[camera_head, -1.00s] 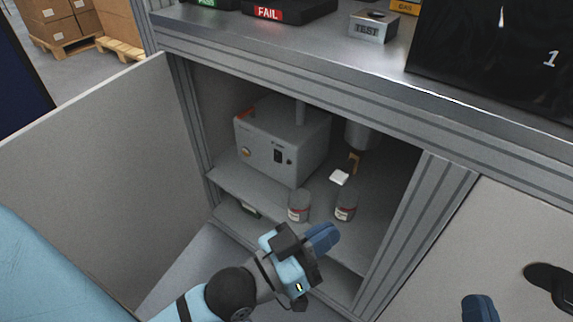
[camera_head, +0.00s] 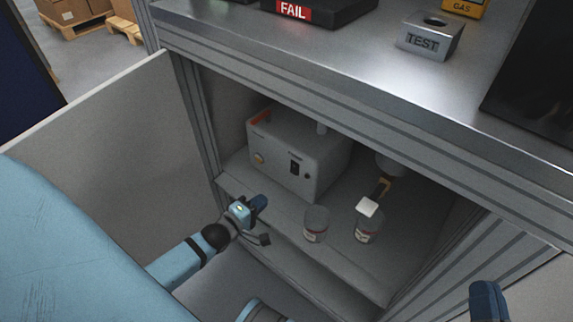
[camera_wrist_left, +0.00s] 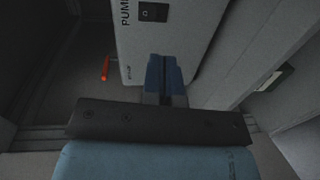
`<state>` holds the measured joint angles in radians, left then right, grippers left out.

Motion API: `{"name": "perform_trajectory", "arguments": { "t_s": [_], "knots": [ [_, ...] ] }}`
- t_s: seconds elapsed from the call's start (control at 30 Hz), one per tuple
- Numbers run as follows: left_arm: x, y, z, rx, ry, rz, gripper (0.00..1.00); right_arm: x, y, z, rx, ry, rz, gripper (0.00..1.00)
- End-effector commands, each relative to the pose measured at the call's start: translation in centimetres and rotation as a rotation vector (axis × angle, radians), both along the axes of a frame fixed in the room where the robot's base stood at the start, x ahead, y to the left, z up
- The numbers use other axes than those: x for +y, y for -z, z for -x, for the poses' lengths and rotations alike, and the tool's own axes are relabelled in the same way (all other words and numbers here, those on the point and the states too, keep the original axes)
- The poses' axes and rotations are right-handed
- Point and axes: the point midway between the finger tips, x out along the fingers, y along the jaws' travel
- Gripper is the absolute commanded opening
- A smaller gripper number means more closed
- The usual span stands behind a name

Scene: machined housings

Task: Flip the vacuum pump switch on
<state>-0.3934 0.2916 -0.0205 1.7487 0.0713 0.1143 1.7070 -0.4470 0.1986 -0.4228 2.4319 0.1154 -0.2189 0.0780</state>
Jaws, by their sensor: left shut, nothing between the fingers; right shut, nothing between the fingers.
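The vacuum pump (camera_head: 279,159) is a light grey box on the shelf inside the open cabinet. Its dark switch (camera_head: 294,168) is on the front face, and it also shows in the left wrist view (camera_wrist_left: 153,12) beside lettering that starts "PUM". The switch's position is too small to tell. My left gripper (camera_head: 262,201) is shut and empty, in front of and below the pump's front face, apart from the switch. Its blue fingers (camera_wrist_left: 164,70) are together in the wrist view, below the switch in the picture. My right gripper (camera_head: 488,298) is shut at the lower right, outside the cabinet.
Two jars (camera_head: 316,224) (camera_head: 366,230) stand on the shelf right of my left gripper. A white-tipped piece (camera_head: 367,206) is behind them. The open door (camera_head: 90,130) is on the left; the worktop (camera_head: 330,42) overhangs the opening. A red piece (camera_wrist_left: 105,68) is by the pump.

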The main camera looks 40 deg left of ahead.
Motion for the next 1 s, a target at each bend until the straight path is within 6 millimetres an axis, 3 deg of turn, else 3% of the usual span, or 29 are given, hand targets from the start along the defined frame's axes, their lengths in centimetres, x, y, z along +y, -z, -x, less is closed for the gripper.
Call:
{"name": "perform_trajectory", "arguments": {
  "t_s": [0.13, 0.53, 0.67, 1.0],
  "knots": [
    [1.1, 0.8, 0.1, 0.012, -0.024, 0.055, 0.00, 0.0, 0.1, 0.1, 0.003, -0.001, 0.001, 0.00],
    [1.0, 1.0, -0.6, 0.009, -0.023, 0.056, 0.00, -0.1, 0.7, 0.3, 0.014, -0.003, 0.006, 0.00],
    [0.9, 1.3, -2.4, 0.008, -0.023, 0.056, 0.00, 0.0, 1.8, 0.1, 0.036, -0.012, 0.020, 0.00],
    [0.3, 2.3, -9.6, 0.007, -0.023, 0.053, 0.00, 0.4, 6.0, -0.1, 0.154, -0.051, 0.084, 0.00]
  ]
}}
